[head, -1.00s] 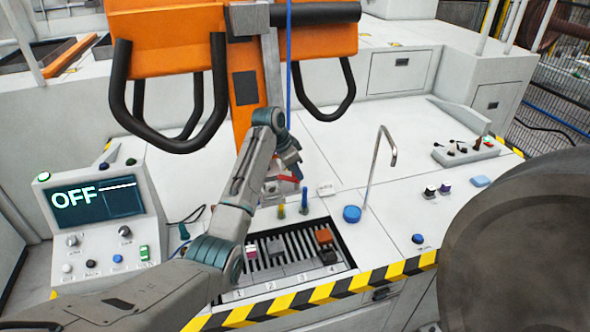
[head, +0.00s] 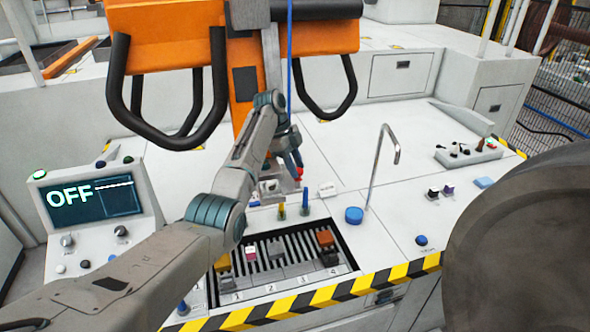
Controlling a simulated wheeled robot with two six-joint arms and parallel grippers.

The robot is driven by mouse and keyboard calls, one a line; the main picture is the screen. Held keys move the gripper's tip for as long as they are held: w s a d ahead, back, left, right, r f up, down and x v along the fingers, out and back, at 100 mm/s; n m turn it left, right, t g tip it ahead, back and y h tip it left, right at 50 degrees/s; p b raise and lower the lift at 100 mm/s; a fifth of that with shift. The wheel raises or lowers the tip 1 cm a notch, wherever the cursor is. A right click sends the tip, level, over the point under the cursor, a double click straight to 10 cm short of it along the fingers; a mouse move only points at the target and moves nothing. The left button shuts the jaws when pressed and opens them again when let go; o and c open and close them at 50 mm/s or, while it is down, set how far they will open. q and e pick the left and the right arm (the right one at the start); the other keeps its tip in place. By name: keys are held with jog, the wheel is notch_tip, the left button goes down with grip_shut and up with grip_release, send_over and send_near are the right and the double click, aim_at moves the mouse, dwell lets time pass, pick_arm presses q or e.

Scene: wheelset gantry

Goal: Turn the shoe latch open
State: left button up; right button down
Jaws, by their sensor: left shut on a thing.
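The shoe latch shows as a small red handle (head: 298,172) on a grey block (head: 270,187) behind the slotted tray, in the middle of the head view. My left gripper (head: 295,158) is at the red handle and shut on it. The handle stands steeply in the picture. My left arm hides part of the grey block, and the fingertips are too small to show the grip in detail. My right gripper is out of view.
A slotted tray (head: 287,262) with small blocks lies in front. Yellow and blue pegs (head: 304,203), a blue knob (head: 354,215) and a bent metal rod (head: 376,165) stand nearby. The left screen (head: 92,199) reads OFF. A large dark round body (head: 525,250) fills the lower right.

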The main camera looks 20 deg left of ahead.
pick_arm(q)
jog(key=shift+w+m, duration=0.1)
jog(key=shift+m, duration=0.4)
jog(key=shift+g+b, duration=0.3)
jog(key=o, duration=1)
jog(key=shift+c, duration=0.2)
jog(key=shift+w+a+r+b, duration=0.1)
jog(key=shift+a+r+b, duration=0.1)
jog(key=shift+r+b, duration=0.25)
jog(key=p+v, duration=0.2)
jog(key=v, duration=0.7)
jog(key=shift+r, duration=0.45)
